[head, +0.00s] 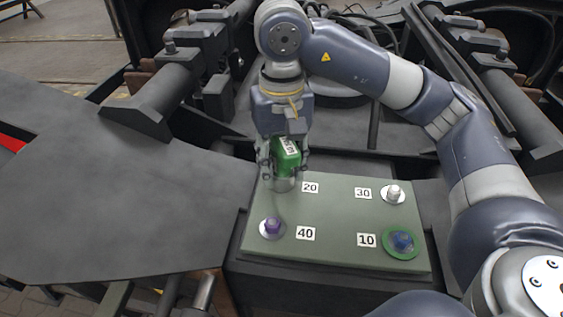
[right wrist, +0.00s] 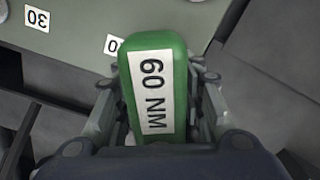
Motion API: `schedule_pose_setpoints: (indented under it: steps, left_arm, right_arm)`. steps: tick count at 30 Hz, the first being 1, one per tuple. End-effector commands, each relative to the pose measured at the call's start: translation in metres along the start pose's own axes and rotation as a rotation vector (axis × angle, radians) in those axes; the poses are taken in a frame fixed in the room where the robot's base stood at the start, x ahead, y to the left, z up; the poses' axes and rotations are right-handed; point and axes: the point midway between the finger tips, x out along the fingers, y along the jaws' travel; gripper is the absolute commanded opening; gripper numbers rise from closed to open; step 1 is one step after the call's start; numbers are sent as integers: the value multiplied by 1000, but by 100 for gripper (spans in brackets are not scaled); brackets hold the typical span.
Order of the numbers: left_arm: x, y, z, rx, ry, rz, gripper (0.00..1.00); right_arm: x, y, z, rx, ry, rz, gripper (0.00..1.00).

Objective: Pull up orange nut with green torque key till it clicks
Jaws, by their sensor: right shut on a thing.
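The green torque key (head: 286,152) is in my right gripper (head: 284,165), which is shut on it. The key points down over the far left corner of the green plate, beside the label 20. In the right wrist view the key (right wrist: 155,90) carries a white "60 NM" label, and the fingers of my right gripper (right wrist: 158,110) lie on both its sides. No orange nut shows; the key and gripper cover the spot by label 20. I cannot tell whether the key sits on a nut. My left gripper is not in view.
The green plate (head: 340,205) also bears a purple nut (head: 272,226) by label 40, a white nut (head: 394,192) by label 30 and a blue nut (head: 402,241) on a green ring by label 10. A dark flat surface (head: 90,190) lies left. Bogie beams (head: 165,85) stand behind.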

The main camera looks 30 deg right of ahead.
Motion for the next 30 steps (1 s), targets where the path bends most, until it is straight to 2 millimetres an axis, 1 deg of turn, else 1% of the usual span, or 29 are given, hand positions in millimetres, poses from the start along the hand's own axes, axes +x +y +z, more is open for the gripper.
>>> schedule_pose_setpoints:
  steps: [4, 14, 21, 30]
  left_arm:
    - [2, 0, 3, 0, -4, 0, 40]
    - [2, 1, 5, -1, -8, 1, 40]
    - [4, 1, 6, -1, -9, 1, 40]
    - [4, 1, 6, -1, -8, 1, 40]
  right_arm:
    - [0, 0, 0, 97, 1, -1, 0]
    - [0, 0, 0, 127, 1, -1, 0]
    - [0, 0, 0, 278, 2, -1, 0]
    - [0, 0, 0, 297, 2, -1, 0]
